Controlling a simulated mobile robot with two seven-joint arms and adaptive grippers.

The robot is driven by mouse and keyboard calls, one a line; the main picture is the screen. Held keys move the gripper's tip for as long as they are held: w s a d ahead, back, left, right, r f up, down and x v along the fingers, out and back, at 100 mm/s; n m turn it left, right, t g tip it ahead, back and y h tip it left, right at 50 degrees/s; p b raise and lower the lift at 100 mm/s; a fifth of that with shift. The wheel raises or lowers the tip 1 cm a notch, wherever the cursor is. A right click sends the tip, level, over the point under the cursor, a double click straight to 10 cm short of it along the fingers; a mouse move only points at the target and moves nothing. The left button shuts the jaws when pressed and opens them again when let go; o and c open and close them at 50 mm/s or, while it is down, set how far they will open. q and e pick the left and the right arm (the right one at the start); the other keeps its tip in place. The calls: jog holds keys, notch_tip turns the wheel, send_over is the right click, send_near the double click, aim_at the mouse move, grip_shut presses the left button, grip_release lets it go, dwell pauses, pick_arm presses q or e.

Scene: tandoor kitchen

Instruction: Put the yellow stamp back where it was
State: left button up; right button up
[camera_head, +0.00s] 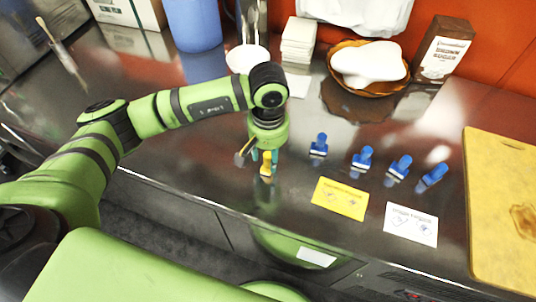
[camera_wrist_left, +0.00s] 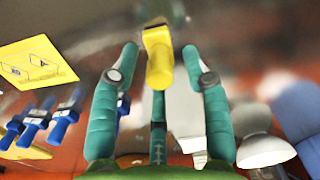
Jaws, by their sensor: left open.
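The yellow stamp (camera_head: 266,170) is at the counter's front part, left of the yellow card (camera_head: 340,198). My left gripper (camera_head: 265,157) is above it, pointing down, with its teal fingers apart. In the left wrist view the yellow stamp (camera_wrist_left: 158,58) shows between the two open fingertips (camera_wrist_left: 160,50), with a gap on each side. Several blue stamps stand in a slanting row to the right, among them one nearest the gripper (camera_head: 319,144) and one at the far right end (camera_head: 433,177). My right gripper is out of view.
A white card (camera_head: 411,225) lies right of the yellow card. A yellow cutting board (camera_head: 500,220) lies at the far right. A brown bowl (camera_head: 345,86), a brown sugar box (camera_head: 443,50), a stack of white tiles (camera_head: 299,38) and a blue container (camera_head: 193,22) stand behind.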

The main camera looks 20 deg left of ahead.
aim_at(268, 154)
pick_arm(q)
notch_tip(268, 154, up, 10)
jog(key=b, duration=0.3)
jog(key=shift+f, duration=0.1)
jog(key=shift+r, duration=0.6)
